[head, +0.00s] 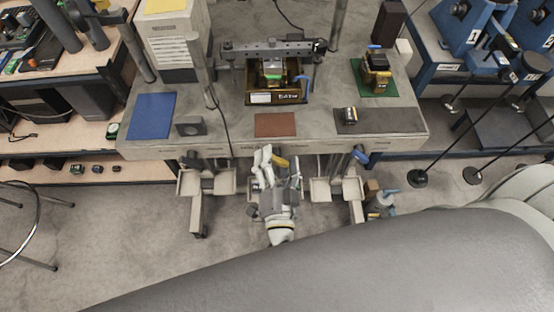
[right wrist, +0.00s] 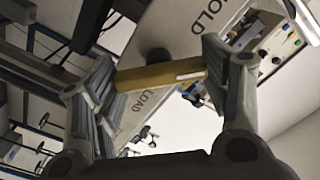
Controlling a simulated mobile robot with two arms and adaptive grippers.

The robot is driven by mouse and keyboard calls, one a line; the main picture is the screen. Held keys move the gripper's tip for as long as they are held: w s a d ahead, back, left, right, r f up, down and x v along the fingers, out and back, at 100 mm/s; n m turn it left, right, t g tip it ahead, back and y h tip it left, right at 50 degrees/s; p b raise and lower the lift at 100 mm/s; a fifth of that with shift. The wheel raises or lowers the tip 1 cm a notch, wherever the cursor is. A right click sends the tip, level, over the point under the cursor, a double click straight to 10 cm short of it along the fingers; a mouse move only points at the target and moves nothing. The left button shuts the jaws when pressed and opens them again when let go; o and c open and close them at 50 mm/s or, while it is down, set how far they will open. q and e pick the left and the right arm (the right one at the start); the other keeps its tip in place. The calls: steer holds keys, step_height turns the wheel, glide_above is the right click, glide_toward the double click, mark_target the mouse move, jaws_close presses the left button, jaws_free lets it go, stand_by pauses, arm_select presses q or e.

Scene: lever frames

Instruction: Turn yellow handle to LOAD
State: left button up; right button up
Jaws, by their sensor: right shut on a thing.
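The yellow handle (right wrist: 150,77) lies crosswise in the right wrist view, with a white mark near its right end. Behind it is a grey panel (right wrist: 180,25) lettered HOLD at the upper right and LOAD just below the handle. My right gripper (right wrist: 163,76) has one finger at each end of the handle and is shut on it. In the head view the right gripper (head: 273,160) is at the front edge of the workbench, with a bit of the yellow handle (head: 281,162) showing. My left gripper is not in view.
The workbench (head: 225,135) bears a fixture (head: 275,95), a blue mat (head: 152,116), a brown mat (head: 275,125) and a green mat (head: 375,90) with a device on it. A blue-handled lever (head: 360,156) is at the front right. Shelves stand at left, blue stands at right.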

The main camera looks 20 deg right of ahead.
steer(key=shift+c, duration=0.5)
steer(key=shift+m, duration=0.4)
steer(key=m+b, duration=0.1)
steer(key=m, duration=0.2)
steer(key=shift+f+m, duration=0.15)
steer(key=shift+m, duration=0.25)
steer(key=shift+c, duration=0.2)
steer(key=m+b, duration=0.1)
steer(key=m, duration=0.3)
steer(key=shift+f+m+b, duration=0.1)
steer(key=shift+m+b, duration=0.2)
steer(key=shift+b, duration=0.1)
steer(key=shift+o, duration=0.2)
steer(key=m+b, duration=0.2)
steer(key=m, duration=0.2)
steer(key=shift+f, duration=0.1)
steer(key=m+b, duration=0.2)
steer(key=m, duration=0.2)
steer(key=shift+m+b, duration=0.3)
steer(key=shift+c, duration=0.2)
